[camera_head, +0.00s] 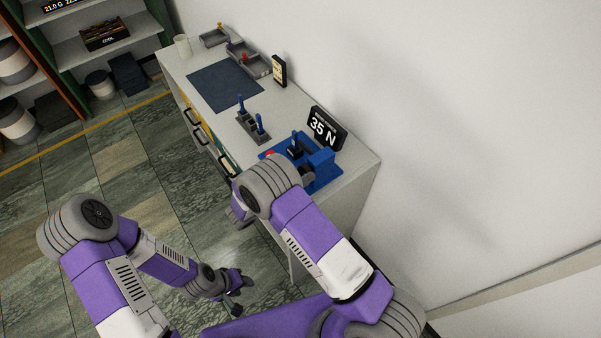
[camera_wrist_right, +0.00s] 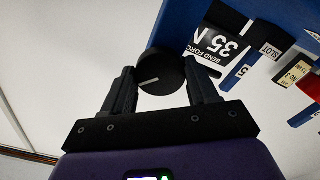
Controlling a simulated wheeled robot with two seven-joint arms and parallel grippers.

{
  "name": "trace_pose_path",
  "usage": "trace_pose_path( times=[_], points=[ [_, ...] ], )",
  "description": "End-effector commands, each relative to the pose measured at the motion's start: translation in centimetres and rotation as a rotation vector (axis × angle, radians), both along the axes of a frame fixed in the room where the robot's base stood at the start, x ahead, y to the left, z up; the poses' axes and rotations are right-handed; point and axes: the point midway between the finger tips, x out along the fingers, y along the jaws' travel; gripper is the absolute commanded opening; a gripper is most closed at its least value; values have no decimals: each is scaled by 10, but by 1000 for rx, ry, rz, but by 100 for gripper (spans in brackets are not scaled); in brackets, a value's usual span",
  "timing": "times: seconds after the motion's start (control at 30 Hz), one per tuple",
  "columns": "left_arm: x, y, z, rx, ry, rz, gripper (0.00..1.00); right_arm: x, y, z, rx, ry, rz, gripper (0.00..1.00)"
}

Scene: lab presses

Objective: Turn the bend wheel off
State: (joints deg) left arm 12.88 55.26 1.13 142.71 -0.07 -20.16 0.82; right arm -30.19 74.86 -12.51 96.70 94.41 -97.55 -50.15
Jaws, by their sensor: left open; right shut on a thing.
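The bend wheel (camera_wrist_right: 160,74) is a round black knob with a short pale pointer line, seen in the right wrist view. My right gripper (camera_wrist_right: 163,86) has one finger on each side of the wheel and is shut on it. In the head view my right arm hides the wheel and this gripper. The blue press (camera_head: 322,166) stands at the near end of the bench. Its black sign (camera_head: 324,128) reads 35 N and shows upside down in the wrist view (camera_wrist_right: 222,45). My left gripper (camera_head: 238,292) is open and empty, low over the floor.
The pale bench (camera_head: 350,170) runs along the white wall. A grey holder with blue-handled tools (camera_head: 252,128), a dark mat (camera_head: 224,83), grey trays (camera_head: 245,60) and a small black stand (camera_head: 279,71) are on it. Shelves (camera_head: 95,50) stand at the far left.

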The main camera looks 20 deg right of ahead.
Motion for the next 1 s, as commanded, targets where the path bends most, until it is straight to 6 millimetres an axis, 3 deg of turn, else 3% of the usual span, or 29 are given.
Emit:
trace_pose_path(
  times=[0.6, 1.0],
  points=[
    [0, 0, 23, 0, 0, 0, 43, -1, 0, 1, -190, 528, 2, 28],
    [0, 0, 28, 0, 0, 0, 43, 0, 1, 1, -262, 726, 3, 28]
  ],
)
